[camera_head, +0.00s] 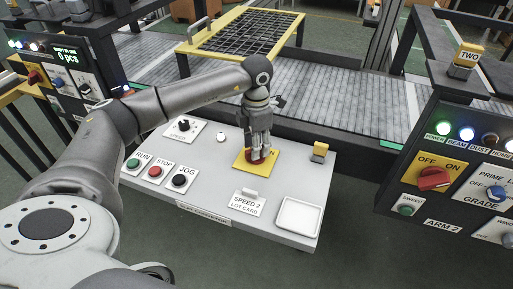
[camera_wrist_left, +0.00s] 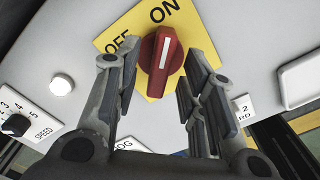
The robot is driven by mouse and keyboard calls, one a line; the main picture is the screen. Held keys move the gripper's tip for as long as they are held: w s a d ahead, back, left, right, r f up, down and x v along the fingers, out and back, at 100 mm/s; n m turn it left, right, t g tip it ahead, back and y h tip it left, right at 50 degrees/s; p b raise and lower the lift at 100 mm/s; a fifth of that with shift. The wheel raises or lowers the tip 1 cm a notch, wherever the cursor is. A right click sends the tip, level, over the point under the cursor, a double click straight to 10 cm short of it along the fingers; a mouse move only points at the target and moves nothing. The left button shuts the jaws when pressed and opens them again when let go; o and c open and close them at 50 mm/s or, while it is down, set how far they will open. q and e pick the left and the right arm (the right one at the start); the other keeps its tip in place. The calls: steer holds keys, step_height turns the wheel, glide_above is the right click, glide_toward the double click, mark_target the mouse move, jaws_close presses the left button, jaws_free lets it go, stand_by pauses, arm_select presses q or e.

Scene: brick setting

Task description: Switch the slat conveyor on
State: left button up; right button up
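A red rotary switch (camera_wrist_left: 160,62) sits on a yellow plate (camera_head: 240,166) marked OFF and ON, on the light grey console (camera_head: 222,190) of the slat conveyor. In the left wrist view, the white line on the knob points up toward the word ON. My left gripper (camera_head: 259,155) reaches down over the switch. Its fingers (camera_wrist_left: 161,58) stand apart on either side of the knob, with narrow gaps visible, so it looks open. The slat conveyor (camera_head: 330,98) lies behind the console. My right gripper is not in view.
The console also carries green RUN (camera_head: 133,163), red STOP (camera_head: 155,171) and black JOG (camera_head: 179,180) buttons, a speed dial (camera_head: 183,126), a lot card (camera_head: 248,203) and a white tray (camera_head: 298,216). The ARM 2 panel (camera_head: 450,185) stands at right.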

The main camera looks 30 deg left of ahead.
arm_select(q)
step_height(320, 180, up, 10)
steer(key=shift+r, duration=0.15)
stand_by(0.7)
